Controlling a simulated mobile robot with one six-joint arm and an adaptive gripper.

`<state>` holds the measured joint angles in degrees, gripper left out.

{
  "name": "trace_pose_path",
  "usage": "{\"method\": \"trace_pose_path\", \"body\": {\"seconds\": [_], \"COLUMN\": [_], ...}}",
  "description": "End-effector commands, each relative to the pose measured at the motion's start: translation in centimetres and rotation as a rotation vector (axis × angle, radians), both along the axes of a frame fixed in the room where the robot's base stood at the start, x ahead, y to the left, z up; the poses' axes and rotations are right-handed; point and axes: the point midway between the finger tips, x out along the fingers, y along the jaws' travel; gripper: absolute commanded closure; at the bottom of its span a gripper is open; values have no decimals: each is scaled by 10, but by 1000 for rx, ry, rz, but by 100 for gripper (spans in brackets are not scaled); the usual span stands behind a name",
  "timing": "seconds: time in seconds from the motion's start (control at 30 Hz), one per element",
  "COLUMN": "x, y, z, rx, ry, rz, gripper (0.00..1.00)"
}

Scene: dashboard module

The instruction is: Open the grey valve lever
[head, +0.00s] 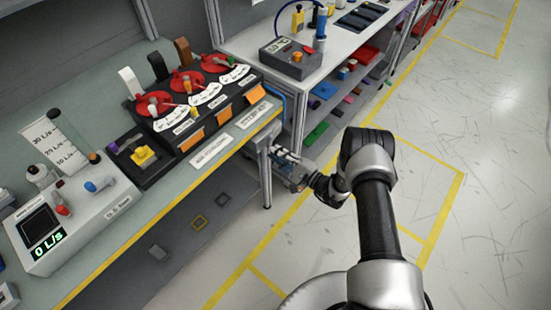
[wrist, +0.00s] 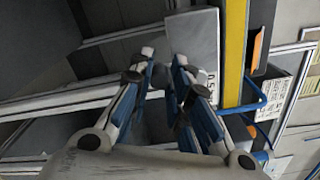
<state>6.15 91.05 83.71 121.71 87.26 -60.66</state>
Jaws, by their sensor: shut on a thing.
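The dashboard module (head: 190,140) stands on the bench at left in the head view. A pale, light-grey to white lever (head: 131,80) stands upright at its left rear, beside a black lever (head: 158,66) and a brown lever (head: 186,54). Which one is the task's grey lever is not certain. My gripper (head: 285,158) is beyond the bench's front edge, apart from all three levers. In the wrist view its fingers (wrist: 165,57) lie close together with a narrow gap. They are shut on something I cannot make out. No lever shows in the wrist view.
Red dials (head: 187,82) with scales sit before the levers. A flow meter (head: 75,220) reading 0 L/s stands at left. The floor at right is clear.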

Motion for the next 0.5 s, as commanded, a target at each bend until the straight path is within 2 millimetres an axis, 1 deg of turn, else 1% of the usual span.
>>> {"method": "trace_pose_path", "body": {"seconds": [0.03, 0.13, 0.5], "x": [2, 5, 14], "y": [-1, -4, -11], "z": [-4, -5, -7], "rx": [-27, -81, -227], "ry": [-34, -102, -287], "rz": [-1, -1, 0], "gripper": [100, 100, 100]}}
